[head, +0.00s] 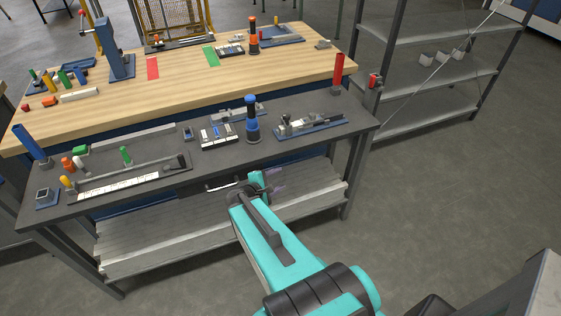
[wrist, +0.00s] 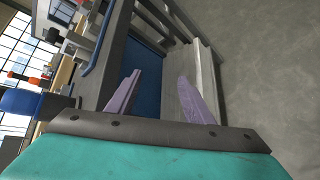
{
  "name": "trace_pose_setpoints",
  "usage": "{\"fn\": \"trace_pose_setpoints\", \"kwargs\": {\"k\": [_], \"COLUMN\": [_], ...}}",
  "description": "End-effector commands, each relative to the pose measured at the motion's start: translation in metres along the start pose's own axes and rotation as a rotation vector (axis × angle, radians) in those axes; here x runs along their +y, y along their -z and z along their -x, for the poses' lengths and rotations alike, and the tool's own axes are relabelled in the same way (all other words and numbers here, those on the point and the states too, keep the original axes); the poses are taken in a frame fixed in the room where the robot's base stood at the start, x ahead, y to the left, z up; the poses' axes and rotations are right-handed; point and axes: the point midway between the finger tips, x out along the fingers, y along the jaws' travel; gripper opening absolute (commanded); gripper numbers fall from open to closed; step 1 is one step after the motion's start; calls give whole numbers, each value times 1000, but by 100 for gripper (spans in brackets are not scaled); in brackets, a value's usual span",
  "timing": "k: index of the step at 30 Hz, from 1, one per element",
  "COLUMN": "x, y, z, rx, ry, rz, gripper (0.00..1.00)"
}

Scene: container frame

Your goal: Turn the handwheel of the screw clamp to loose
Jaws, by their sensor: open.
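My gripper (head: 275,187) is at the front of the dark workbench, by its front edge and over the lower shelf in the head view. In the wrist view its two purple fingers (wrist: 160,82) stand apart with nothing between them. A grey metal fixture on a blue base plate (head: 310,124) lies on the right part of the dark bench top, up and right of my gripper. A smaller grey fixture (head: 238,111) sits further back. I cannot tell which of these is the screw clamp, and no handwheel can be made out clearly.
The dark bench (head: 225,168) carries a blue-and-black upright cylinder (head: 252,122), a tray of small parts (head: 219,136) and a long bar fixture (head: 125,178). A wooden bench (head: 185,78) stands behind it. Grey shelving (head: 430,75) is at the right. The floor at right is open.

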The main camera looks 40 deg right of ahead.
Motion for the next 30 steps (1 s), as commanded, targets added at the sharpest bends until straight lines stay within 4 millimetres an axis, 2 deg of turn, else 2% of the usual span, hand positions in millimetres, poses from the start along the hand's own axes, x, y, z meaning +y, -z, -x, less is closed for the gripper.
{"fn": "trace_pose_setpoints", "kwargs": {"k": [1, 8, 14, 21, 27, 30], "x": [-23, -120, -205, -302, -375, -405], "y": [9, 37, 58, 78, 90, 93], "z": [1, 20, 49, 97, 146, 171], "rx": [5, 2, -19, -69, -128, -161], "ry": [44, 274, 486, 746, 962, 1061], "rz": [-22, -132, -210, -279, -317, -331], "gripper": [47, 47, 47, 47, 47, 47]}}
